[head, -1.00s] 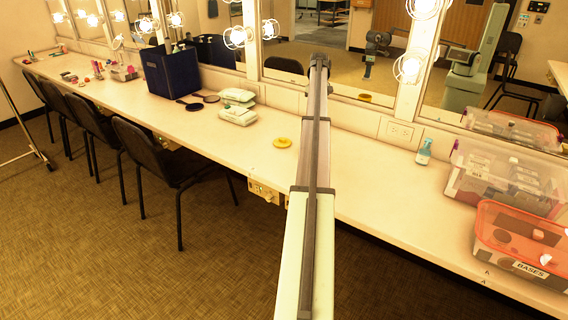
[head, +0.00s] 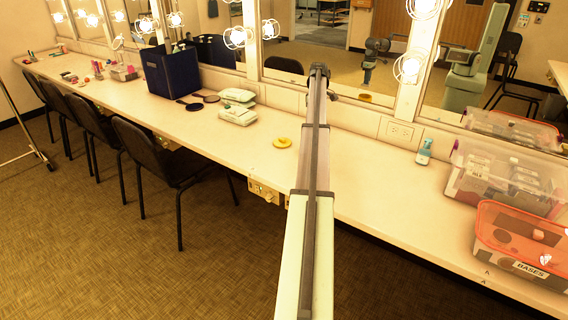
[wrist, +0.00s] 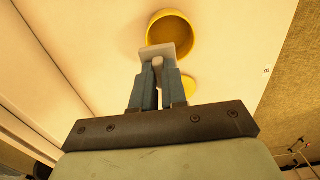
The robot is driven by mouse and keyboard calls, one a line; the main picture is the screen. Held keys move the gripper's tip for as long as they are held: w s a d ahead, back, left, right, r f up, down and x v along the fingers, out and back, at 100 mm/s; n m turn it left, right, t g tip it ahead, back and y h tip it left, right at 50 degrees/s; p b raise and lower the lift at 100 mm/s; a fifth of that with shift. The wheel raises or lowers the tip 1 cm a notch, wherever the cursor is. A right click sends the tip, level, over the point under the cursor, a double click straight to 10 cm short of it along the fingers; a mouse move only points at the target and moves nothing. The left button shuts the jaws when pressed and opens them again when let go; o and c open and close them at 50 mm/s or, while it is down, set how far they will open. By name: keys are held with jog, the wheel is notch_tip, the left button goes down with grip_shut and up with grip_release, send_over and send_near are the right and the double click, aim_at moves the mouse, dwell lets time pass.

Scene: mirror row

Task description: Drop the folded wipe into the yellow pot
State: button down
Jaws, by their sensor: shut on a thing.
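My gripper (wrist: 159,82) shows in the wrist view, its two blue-grey fingers shut on the folded wipe (wrist: 175,50), a small pale piece sticking out past the tips. The yellow pot (wrist: 171,28) appears just beyond the wipe, its round open mouth facing the camera. The wipe overlaps the pot's near rim in the picture; I cannot tell how high it is above it. A flat yellow disc, perhaps a lid (wrist: 189,86), lies nearer, partly behind the right finger. It also shows on the counter in the head view (head: 282,142). There, my arm hides the pot and the gripper.
The long pale counter (head: 365,185) runs below mirrors with bulbs. A wipes pack (head: 238,115) and dark hand mirror (head: 190,104) lie left of my arm. A blue bottle (head: 424,153) and clear bins (head: 520,240) stand right. Chairs (head: 165,160) line the front edge.

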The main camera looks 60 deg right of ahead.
jog(key=shift+f, duration=1.15)
jog(key=c, duration=1.1)
grip_release()
jog(key=shift+r, duration=0.1)
notch_tip(320, 180, up, 14)
